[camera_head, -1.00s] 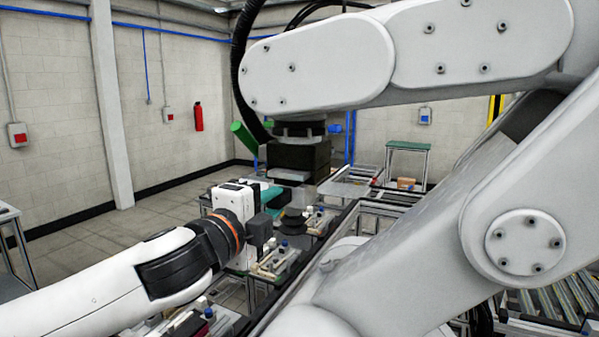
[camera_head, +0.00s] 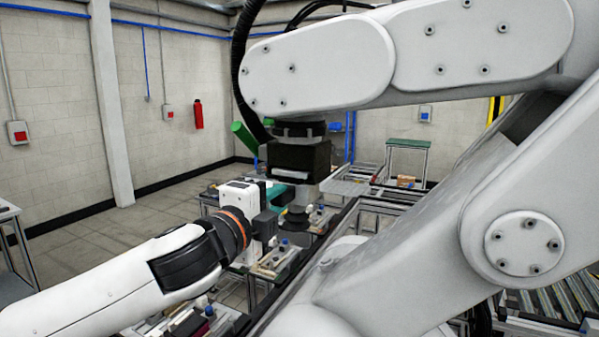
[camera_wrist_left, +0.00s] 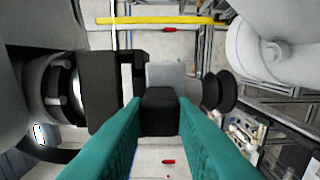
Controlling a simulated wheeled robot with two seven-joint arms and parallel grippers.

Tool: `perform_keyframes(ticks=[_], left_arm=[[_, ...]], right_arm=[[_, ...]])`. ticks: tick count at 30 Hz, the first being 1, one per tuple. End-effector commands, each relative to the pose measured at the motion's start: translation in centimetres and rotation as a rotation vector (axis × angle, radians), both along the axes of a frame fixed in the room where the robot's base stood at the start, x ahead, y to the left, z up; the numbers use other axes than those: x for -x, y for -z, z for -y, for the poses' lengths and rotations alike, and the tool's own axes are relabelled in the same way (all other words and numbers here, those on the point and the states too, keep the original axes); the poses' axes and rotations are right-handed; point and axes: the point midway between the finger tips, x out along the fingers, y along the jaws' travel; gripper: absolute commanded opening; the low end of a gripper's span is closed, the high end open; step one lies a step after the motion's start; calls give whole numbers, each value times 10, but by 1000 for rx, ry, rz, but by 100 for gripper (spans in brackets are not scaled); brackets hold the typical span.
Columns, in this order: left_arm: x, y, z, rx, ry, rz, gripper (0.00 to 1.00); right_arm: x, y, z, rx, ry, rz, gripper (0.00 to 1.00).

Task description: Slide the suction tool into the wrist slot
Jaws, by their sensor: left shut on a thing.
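My left gripper (camera_head: 279,195) shows in the head view just below the large white arm's dark wrist block (camera_head: 298,158). In the left wrist view, my gripper's teal fingers (camera_wrist_left: 160,102) are shut on the suction tool (camera_wrist_left: 166,76), a grey body with a black block between the fingertips. Its black suction cup (camera_wrist_left: 220,92) points right in that view, and down in the head view. The wrist block (camera_wrist_left: 112,90) stands close at the tool's left in the wrist view. The slot itself and any contact cannot be made out. My right gripper is not in view.
The large white arm (camera_head: 400,60) fills the upper right of the head view. Below it are work tables with small fixtures (camera_head: 275,260) and metal rails. A green-topped table (camera_head: 408,144) stands farther back. Open floor (camera_head: 90,260) lies at the left.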

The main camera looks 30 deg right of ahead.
Motion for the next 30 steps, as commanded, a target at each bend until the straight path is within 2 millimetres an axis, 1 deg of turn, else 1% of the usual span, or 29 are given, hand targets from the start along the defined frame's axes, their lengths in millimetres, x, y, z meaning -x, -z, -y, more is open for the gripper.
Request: perform_keyframes(ticks=[13,25,26,30], left_arm=[[-7,-2,10,2,1,1,0],[-7,1,9,2,1,3,0],[-7,1,9,2,1,3,25],[-7,1,9,1,1,2,48]], right_arm=[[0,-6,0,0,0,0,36],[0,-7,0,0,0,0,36],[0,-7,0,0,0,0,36],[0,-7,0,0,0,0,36]])
